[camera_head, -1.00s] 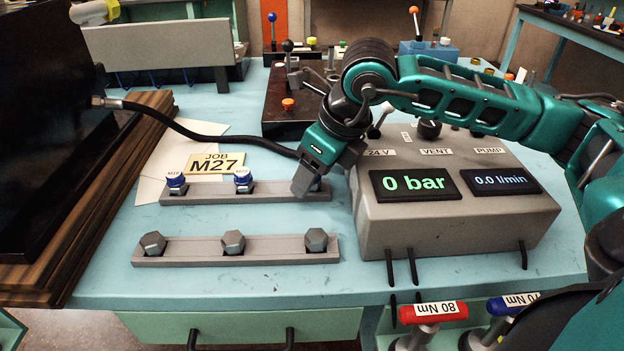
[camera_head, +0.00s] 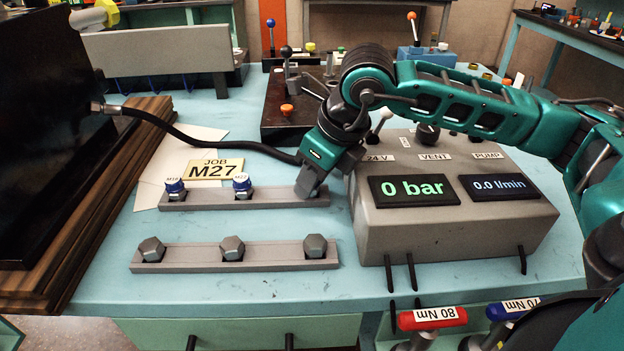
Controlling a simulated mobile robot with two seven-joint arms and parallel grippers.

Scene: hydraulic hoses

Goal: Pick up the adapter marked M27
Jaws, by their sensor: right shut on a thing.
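The rear grey rack (camera_head: 275,196) has three slots on the blue bench. Blue-topped adapters stand in its left slot (camera_head: 176,188) and middle slot (camera_head: 242,187); their small labels look like M18 and M22. My right gripper (camera_head: 308,187) points down at the right end of this rack and is shut on the adapter there. The fingers hide most of that adapter, and its marking cannot be read. A yellow job card (camera_head: 213,169) reading M27 lies behind the rack. My left gripper is not in view.
A front rack (camera_head: 190,258) holds three grey hex pieces. A grey console (camera_head: 455,225) reading 0 bar stands close right of my gripper. A black hose (camera_head: 200,143) runs from the dark panel on the left toward my gripper, passing behind the racks.

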